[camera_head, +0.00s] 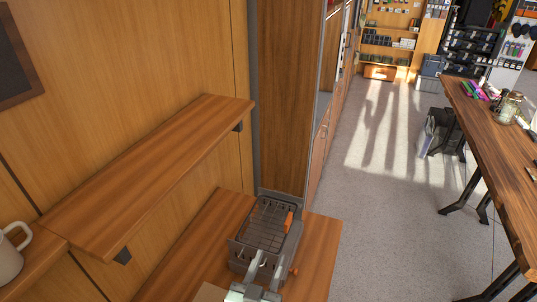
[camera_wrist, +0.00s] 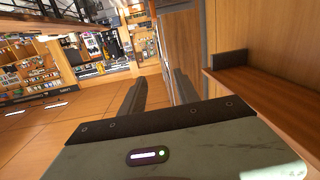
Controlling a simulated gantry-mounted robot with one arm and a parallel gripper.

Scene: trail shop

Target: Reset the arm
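My gripper (camera_wrist: 160,82) shows in the wrist view. Its two dark fingers stand apart with nothing between them, so it is open and empty. Its pale grey-green body with a small lit indicator fills the bottom of that view. In the head view, a pale two-pronged part shows at the bottom edge, in front of the grill; I cannot tell if it is my gripper. The task names no object.
A grey metal grill (camera_head: 264,225) with orange handles sits on the lower wooden surface (camera_head: 319,245). A wooden wall shelf (camera_head: 150,170) is above left, with a white mug (camera_head: 10,262) near it. A wooden table (camera_head: 500,135) stands right. The floor (camera_head: 385,220) between is clear.

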